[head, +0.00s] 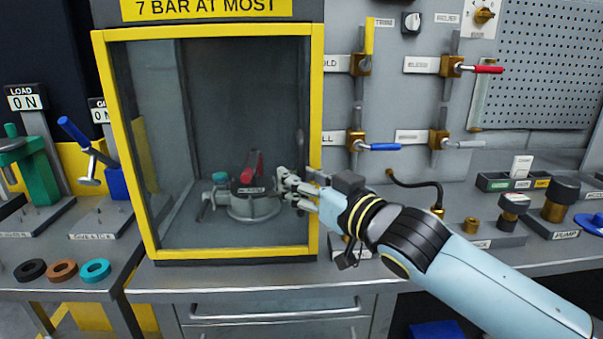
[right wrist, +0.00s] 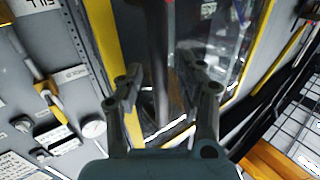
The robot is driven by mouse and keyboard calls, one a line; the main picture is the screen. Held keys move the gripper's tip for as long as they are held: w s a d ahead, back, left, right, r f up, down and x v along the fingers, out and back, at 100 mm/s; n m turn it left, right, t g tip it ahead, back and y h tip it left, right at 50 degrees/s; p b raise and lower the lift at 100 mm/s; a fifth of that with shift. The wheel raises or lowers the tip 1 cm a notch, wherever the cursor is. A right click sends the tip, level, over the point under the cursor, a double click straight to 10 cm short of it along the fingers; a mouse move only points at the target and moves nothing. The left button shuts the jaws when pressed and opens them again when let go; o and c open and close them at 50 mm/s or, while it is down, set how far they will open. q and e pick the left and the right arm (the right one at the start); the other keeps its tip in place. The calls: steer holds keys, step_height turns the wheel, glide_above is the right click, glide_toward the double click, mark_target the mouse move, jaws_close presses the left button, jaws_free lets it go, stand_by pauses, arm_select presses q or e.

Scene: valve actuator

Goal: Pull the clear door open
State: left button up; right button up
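The clear door (head: 235,110) sits in a yellow frame on the front of a cabinet and looks closed. It also shows in the right wrist view (right wrist: 215,45). A dark upright bar (right wrist: 160,60), which looks like the door's handle, runs between the fingers in the right wrist view. My right gripper (head: 284,186) is in front of the door's lower right part, near the right frame post. In the right wrist view its fingers (right wrist: 163,92) are spread apart on either side of the bar. I cannot tell if they touch it. My left gripper is not in view.
Behind the door stands a grey device with a red lever (head: 251,166). Valves with red (head: 488,69) and blue (head: 384,147) handles are on the wall at right. Rings (head: 62,270) lie at the left. A drawer (head: 275,312) is below the cabinet.

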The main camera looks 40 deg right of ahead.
steer(key=shift+c, duration=0.3)
jaws_close()
steer(key=shift+w, duration=0.1)
